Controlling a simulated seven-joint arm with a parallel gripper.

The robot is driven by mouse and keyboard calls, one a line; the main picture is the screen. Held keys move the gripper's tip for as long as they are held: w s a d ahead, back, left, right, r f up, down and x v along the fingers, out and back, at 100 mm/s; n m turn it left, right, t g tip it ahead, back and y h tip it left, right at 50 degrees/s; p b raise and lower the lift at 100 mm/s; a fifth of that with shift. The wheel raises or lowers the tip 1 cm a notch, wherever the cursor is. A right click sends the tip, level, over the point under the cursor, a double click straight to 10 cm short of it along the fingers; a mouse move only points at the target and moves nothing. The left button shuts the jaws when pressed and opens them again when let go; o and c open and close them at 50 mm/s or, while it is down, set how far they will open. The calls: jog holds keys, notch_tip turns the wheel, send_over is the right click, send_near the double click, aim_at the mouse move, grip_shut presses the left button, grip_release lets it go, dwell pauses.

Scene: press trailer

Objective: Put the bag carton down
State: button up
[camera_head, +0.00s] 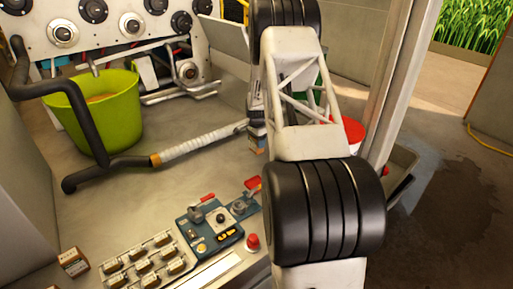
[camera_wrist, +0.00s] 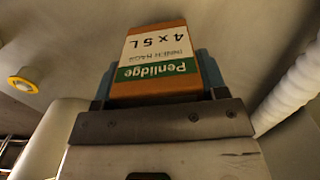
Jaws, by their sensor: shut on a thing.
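The bag carton (camera_wrist: 155,42) is a small orange-brown box with a white and green label reading "Penlidge" and "4 x 5L", upside down in the wrist view. My gripper (camera_wrist: 158,72) is shut on it, with a blue finger on either side. A plain grey-beige surface shows behind the carton; I cannot tell whether the carton touches it. In the head view my own arm covers most of the gripper and the carton.
A green tub (camera_head: 104,118) stands at the back left of the counter (camera_head: 130,205), beside a black pipe and a white ribbed hose (camera_head: 200,140). A control box (camera_head: 212,228) and a rack of small blocks (camera_head: 148,264) sit in front. A small carton (camera_head: 73,262) stands front left.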

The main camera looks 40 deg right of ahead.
aim_at(256, 146)
dwell(0.3)
jog(key=shift+f, duration=1.75)
jog(key=shift+f, duration=0.1)
jog(key=o, duration=1)
jog(key=shift+r, duration=6.1)
